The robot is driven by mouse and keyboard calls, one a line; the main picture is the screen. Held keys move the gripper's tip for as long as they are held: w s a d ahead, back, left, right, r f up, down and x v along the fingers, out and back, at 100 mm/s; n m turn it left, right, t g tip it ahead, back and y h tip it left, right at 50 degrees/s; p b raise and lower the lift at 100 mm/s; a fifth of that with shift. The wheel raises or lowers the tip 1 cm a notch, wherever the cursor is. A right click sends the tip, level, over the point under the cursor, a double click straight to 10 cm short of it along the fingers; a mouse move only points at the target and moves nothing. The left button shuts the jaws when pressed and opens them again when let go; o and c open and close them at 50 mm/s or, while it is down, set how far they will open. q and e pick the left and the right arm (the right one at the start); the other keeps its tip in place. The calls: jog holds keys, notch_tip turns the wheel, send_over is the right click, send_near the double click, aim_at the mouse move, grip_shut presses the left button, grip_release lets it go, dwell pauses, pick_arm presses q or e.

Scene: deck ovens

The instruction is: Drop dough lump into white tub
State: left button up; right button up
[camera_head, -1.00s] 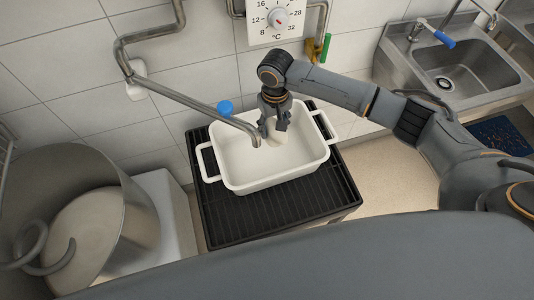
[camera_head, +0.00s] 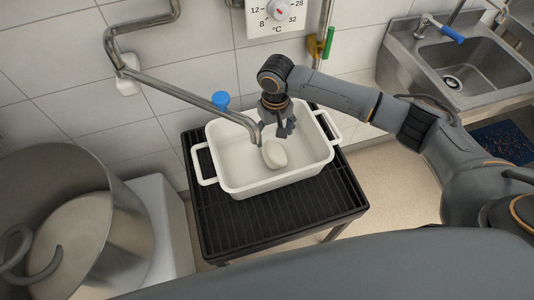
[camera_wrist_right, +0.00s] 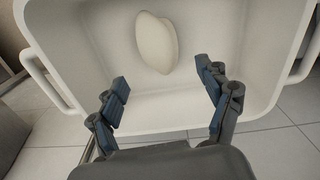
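The white tub (camera_head: 240,181) stands on a black slatted stand in the head view, its handles to left and right. The pale dough lump (camera_head: 274,154) lies inside the tub on its floor; the right wrist view also shows the lump (camera_wrist_right: 156,42), apart from the fingers. My right gripper (camera_head: 279,132) hangs over the tub, just above the lump. In the right wrist view its blue-padded fingers (camera_wrist_right: 165,92) are spread wide with nothing between them. My left gripper is not in view.
A metal tap pipe with a blue knob (camera_head: 221,100) reaches over the tub, close to my right gripper. The black stand (camera_head: 300,222) has bare room in front of the tub. A large steel mixing bowl (camera_head: 70,215) is at left, a sink (camera_head: 465,70) at upper right.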

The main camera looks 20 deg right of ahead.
notch_tip(320, 180, up, 12)
dwell(0.7)
jog(key=shift+f, duration=0.1)
dwell(0.3)
